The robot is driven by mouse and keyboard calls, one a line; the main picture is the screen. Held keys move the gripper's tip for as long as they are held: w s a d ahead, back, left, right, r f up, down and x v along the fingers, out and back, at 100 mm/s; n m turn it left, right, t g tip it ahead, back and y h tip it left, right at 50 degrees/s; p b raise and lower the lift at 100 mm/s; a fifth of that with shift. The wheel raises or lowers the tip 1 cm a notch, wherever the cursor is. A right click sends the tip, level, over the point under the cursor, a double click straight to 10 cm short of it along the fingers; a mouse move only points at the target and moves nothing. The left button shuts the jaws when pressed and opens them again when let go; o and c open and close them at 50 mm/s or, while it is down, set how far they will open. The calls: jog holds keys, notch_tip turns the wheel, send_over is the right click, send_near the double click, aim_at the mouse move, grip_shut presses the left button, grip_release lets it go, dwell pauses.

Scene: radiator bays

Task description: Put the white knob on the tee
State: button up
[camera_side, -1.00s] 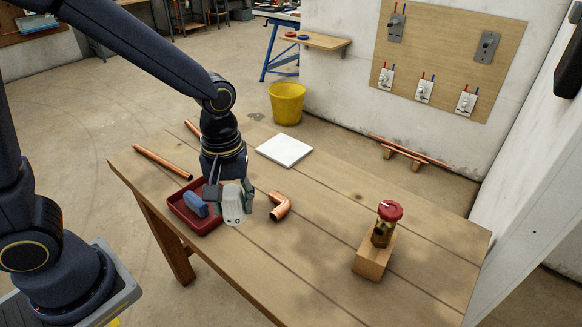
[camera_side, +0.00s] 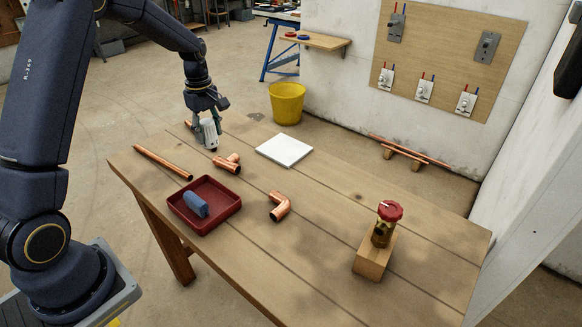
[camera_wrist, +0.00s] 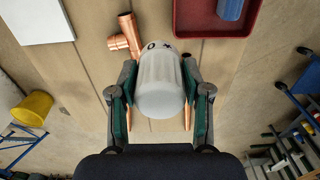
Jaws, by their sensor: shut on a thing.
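The white knob (camera_side: 209,134) is held in my gripper (camera_side: 205,127), above the far left part of the bench. In the wrist view the knob (camera_wrist: 160,88) fills the space between the two fingers of my gripper (camera_wrist: 160,97), with a dark mark on its end. The copper tee (camera_side: 229,163) lies on the bench, just right of and nearer than the knob in the side view. In the wrist view the tee (camera_wrist: 126,36) lies beyond the knob, up and to the left. The knob and tee are apart.
A red tray (camera_side: 230,211) with a blue object (camera_side: 195,204) stands nearer. A copper elbow (camera_side: 279,206), a white tile (camera_side: 284,150), a copper pipe (camera_side: 162,161) and a red-handled valve on a wood block (camera_side: 372,258) share the bench. The bench between tile and valve is clear.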

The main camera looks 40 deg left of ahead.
jog(key=w+f, duration=0.2)
jog(key=w+a+f, duration=0.1)
jog(key=w+f, duration=0.1)
jog(key=w+a+f, duration=0.1)
jog(key=w+f, duration=0.1)
jog(key=shift+f, duration=0.1)
jog(key=shift+w+a+f, duration=0.1)
jog(key=shift+w+f, duration=0.3)
jog(key=shift+f, duration=1.45)
jog(key=shift+f, duration=0.1)
jog(key=o, duration=1.2)
jog(key=shift+f, duration=0.1)
